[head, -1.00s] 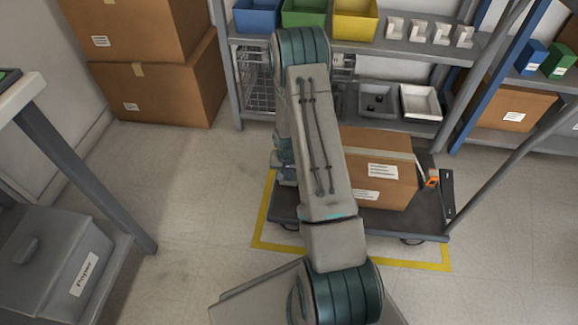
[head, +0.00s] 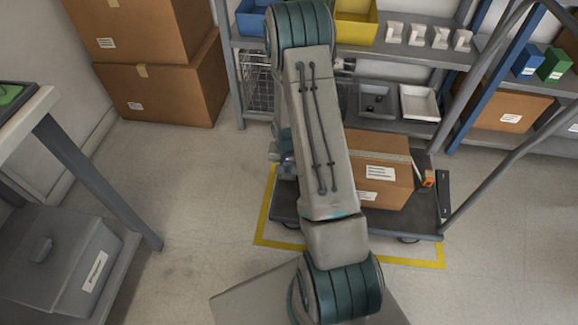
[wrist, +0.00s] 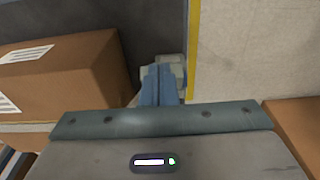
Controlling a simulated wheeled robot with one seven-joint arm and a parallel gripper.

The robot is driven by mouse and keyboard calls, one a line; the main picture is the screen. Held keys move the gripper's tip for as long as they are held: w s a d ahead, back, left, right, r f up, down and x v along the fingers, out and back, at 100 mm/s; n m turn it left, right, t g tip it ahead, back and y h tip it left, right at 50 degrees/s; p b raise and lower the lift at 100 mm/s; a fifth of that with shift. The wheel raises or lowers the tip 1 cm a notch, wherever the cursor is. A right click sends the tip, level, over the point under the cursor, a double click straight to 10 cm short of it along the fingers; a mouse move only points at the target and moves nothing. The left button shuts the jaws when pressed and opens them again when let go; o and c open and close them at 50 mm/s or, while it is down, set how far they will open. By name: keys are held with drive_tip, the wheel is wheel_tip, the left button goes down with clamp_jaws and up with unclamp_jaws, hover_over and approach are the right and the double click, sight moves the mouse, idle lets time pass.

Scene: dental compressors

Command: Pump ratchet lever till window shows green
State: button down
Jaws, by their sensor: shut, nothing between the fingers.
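In the head view a small orange piece (head: 428,178), perhaps the ratchet lever, stands at the right end of the carton on the cart. A pale strap (head: 385,153) crosses the carton (head: 385,180) towards it. No window or green mark can be made out on it. My gripper (wrist: 160,84) is shut and empty in the wrist view, pointing down beside the cart's edge, with the carton (wrist: 65,75) to its left. The orange piece is not in the wrist view. In the head view my arm hides most of the gripper, left of the carton and apart from the orange piece.
The dark cart deck (head: 425,218) stands inside a yellow floor line (head: 262,215). Shelves with bins (head: 355,25) stand behind, large cartons (head: 165,85) at back left, a bench (head: 75,150) at left. Floor in front is clear.

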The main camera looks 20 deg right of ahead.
drive_tip(key=shift+s+a+r+p, duration=0.2)
drive_tip(key=shift+s+r, duration=0.1)
drive_tip(key=shift+r, duration=0.3)
drive_tip(key=shift+s+a+r+p, duration=0.15)
drive_tip(key=shift+s+r, duration=0.1)
drive_tip(key=shift+r, duration=0.4)
drive_tip(key=shift+s+a+r+p, duration=0.2)
drive_tip(key=shift+s+r, duration=0.1)
drive_tip(key=shift+r, duration=0.3)
drive_tip(key=s+a+r+n, duration=0.2)
drive_tip(key=s+a+r, duration=0.1)
drive_tip(key=r, duration=0.5)
drive_tip(key=s+a+r+n, duration=0.1)
drive_tip(key=s+a+r, duration=0.2)
drive_tip(key=r, duration=0.5)
drive_tip(key=s+a+r+n, duration=0.2)
drive_tip(key=s+r, duration=0.2)
drive_tip(key=r, duration=0.3)
drive_tip(key=s+a+r+n, duration=0.2)
drive_tip(key=s+r, duration=0.3)
drive_tip(key=s, duration=0.3)
drive_tip(key=shift+a+r+y, duration=0.3)
drive_tip(key=shift+a+r, duration=0.05)
drive_tip(key=shift+a, duration=0.15)
